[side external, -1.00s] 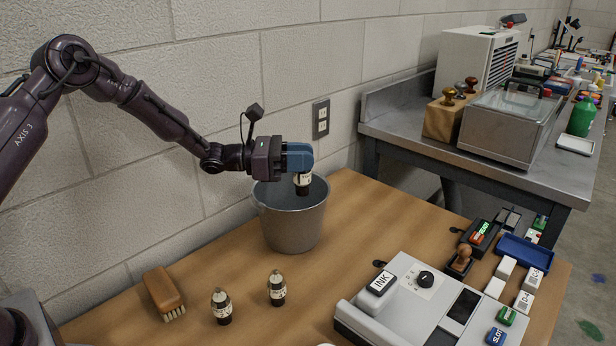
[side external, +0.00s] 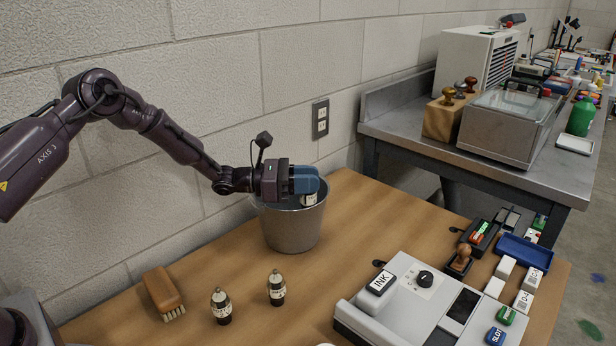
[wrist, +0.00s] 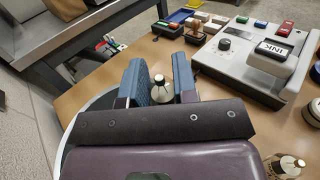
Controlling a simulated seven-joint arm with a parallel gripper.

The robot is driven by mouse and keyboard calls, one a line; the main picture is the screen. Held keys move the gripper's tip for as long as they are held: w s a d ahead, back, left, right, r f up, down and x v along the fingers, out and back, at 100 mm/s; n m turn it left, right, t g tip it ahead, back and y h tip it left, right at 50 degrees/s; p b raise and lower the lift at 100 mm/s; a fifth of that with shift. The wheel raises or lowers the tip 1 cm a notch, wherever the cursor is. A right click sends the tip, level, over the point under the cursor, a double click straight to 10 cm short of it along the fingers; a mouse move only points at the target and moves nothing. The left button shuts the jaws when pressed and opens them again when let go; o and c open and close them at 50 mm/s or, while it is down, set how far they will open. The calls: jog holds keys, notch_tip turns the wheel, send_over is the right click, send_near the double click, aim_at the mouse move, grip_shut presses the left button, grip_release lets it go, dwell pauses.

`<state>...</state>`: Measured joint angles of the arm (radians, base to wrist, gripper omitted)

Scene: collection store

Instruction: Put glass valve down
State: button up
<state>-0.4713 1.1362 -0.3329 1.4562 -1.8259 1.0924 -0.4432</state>
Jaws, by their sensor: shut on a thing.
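My gripper (side external: 309,183) is shut on a glass valve (side external: 309,200), a small dark tube with a pale label. The valve is at the mouth of a grey metal bucket (side external: 293,231), its lower part hidden behind the rim. In the wrist view the valve (wrist: 161,92) shows its top between the two blue fingers (wrist: 160,84). Two similar valves stand upright on the table, one at the front (side external: 221,306) and one to its right (side external: 277,288).
A wooden brush (side external: 163,293) lies at the left of the table. A grey machine with an INK key (side external: 380,283) stands at the right, beside stamps and a blue tray (side external: 525,252). Bare wood (side external: 390,220) lies right of the bucket.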

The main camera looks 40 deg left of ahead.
jog(key=shift+f, duration=0.25)
jog(key=o, duration=0.9)
jog(key=shift+r, duration=0.25)
jog(key=v, duration=0.6)
notch_tip(320, 180, up, 8)
jog(key=shift+w+d, duration=0.35)
